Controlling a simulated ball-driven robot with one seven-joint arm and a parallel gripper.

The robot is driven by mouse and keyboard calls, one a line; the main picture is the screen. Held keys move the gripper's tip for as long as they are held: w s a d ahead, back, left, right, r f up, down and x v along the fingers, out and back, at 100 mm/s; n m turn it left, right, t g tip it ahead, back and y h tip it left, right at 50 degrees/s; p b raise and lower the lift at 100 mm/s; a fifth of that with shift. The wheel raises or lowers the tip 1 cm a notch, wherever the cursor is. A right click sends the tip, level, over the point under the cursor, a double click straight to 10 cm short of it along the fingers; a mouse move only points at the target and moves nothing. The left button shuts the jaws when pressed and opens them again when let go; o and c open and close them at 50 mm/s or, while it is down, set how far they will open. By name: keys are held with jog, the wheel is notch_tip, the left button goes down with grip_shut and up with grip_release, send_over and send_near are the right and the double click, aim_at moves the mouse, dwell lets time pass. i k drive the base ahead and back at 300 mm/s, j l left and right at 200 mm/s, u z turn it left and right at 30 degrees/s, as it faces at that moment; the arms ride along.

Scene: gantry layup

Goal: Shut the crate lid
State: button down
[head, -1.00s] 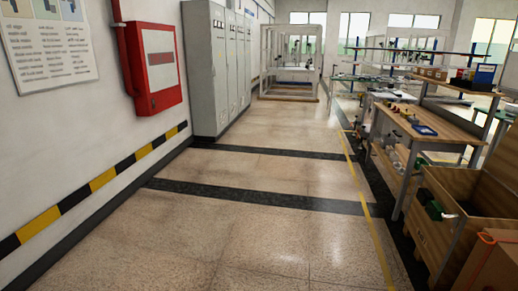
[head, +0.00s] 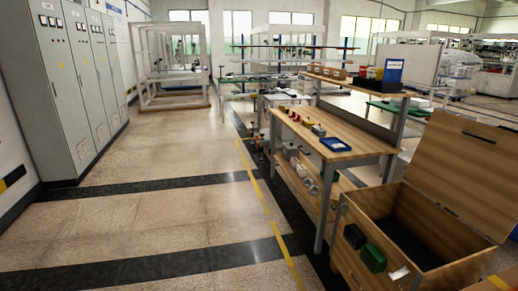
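A wooden crate (head: 350,272) stands on the floor at the lower right of the head view. Its wooden lid (head: 462,172) is open, raised and leaning back on the crate's right side, with a dark slot near its upper edge. The crate's inside is dark and looks empty where I can see in. A green object and a dark object (head: 372,258) are at the crate's near left wall; I cannot tell what they are. My gripper is not in view.
A wooden workbench (head: 330,128) with a blue tray (head: 335,145) and small parts stands just behind the crate. Grey cabinets (head: 75,80) line the left. A white frame (head: 172,65) stands at the back. The floor between (head: 150,215) is clear.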

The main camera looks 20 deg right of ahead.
aim_at(469, 167)
jog(key=i, duration=0.95)
jog(key=i+z, duration=0.1)
jog(key=i, duration=0.85)
jog(key=i+z, duration=0.4)
jog(key=i+j+z, duration=0.1)
jog(key=i+z, duration=0.3)
jog(key=i, duration=0.2)
jog(key=i+j+z, duration=0.25)
jog(key=i+z, duration=0.15)
jog(key=i, duration=0.05)
